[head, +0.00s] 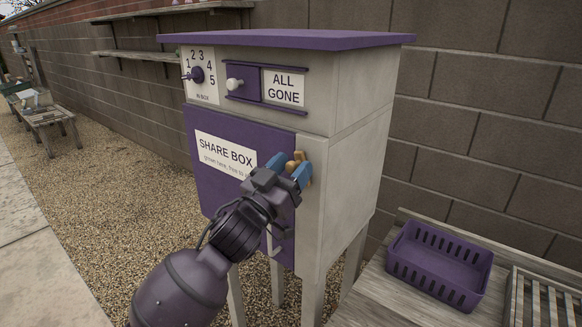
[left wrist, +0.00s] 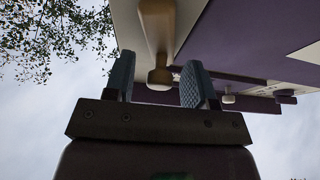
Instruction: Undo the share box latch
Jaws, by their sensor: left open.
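The share box (head: 345,150) is a pale wooden cabinet on legs with a purple top and a purple door (head: 205,185) labelled SHARE BOX. The door looks closed. A tan wooden latch (head: 297,163) sits at the door's right edge, partly hidden by my gripper. My left gripper (head: 288,169) is open, with its blue fingers on either side of the latch. In the left wrist view, the latch (left wrist: 158,35) is a tan bar with a knobbed end between the fingertips (left wrist: 159,82), with a visible gap on both sides. My right gripper is not in view.
Above the door are a number dial (head: 197,75) and a slider with a white knob (head: 234,84) beside an ALL GONE sign (head: 284,87). A purple basket (head: 440,262) stands on a wooden bench at right. A block wall (head: 480,110) runs behind. Gravel lies left of the box.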

